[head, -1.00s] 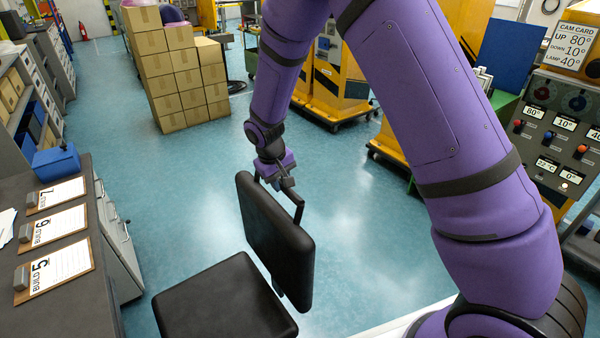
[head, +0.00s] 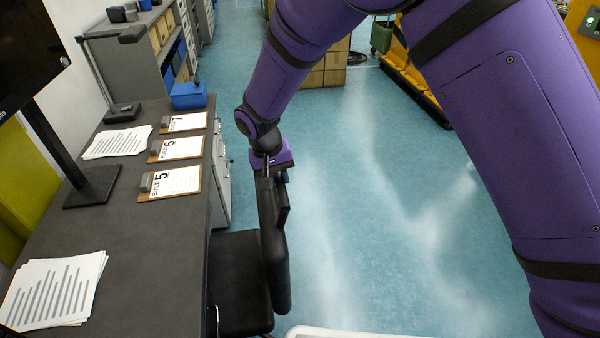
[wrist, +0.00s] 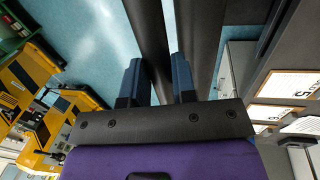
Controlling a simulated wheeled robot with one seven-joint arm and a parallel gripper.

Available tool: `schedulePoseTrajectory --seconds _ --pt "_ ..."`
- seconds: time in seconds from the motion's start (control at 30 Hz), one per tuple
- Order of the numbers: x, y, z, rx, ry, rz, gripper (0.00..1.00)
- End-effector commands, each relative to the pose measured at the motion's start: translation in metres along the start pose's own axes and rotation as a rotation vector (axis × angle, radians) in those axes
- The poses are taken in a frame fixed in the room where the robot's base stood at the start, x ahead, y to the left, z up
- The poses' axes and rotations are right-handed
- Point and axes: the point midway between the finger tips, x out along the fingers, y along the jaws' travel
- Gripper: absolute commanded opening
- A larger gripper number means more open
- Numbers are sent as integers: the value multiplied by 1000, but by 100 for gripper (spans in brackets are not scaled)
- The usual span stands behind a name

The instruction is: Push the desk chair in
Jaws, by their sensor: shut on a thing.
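The black desk chair shows in the head view, with its backrest (head: 273,255) upright and edge-on and its seat (head: 238,280) to the left. The seat's left part is hidden behind the edge of the dark grey desk (head: 150,240). A gap of seat shows between the desk edge and the backrest. My gripper (head: 268,168) is at the top of the backrest. In the wrist view its blue fingers (wrist: 157,80) are on either side of a black bar (wrist: 150,35) on the chair's back, shut on it. The backrest (wrist: 200,35) is just right of the bar.
Clipboards (head: 178,149), loose papers (head: 55,290) and a monitor stand (head: 92,187) are on the desk. Drawers (head: 221,170) stand beyond the seat, under the desk. Cardboard boxes (head: 325,70) and a yellow cart (head: 415,80) are farther back. The blue floor to the right is clear.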

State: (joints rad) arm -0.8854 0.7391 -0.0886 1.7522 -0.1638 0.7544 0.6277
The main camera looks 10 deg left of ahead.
Motion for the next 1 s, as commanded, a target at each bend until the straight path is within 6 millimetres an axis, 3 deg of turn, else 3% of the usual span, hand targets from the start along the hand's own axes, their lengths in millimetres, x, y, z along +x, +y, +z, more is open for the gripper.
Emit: schedulePoseTrajectory --seconds 0.13,0.53,0.57,0.67,1.0 --pt "-2 -11 0 -2 0 -1 0" --pt "-4 -16 0 -2 3 -6 0" --pt "-4 -16 0 -2 3 -6 30" --pt "-4 -16 0 -2 3 -5 51" --pt "-7 -13 -1 0 2 -2 51"
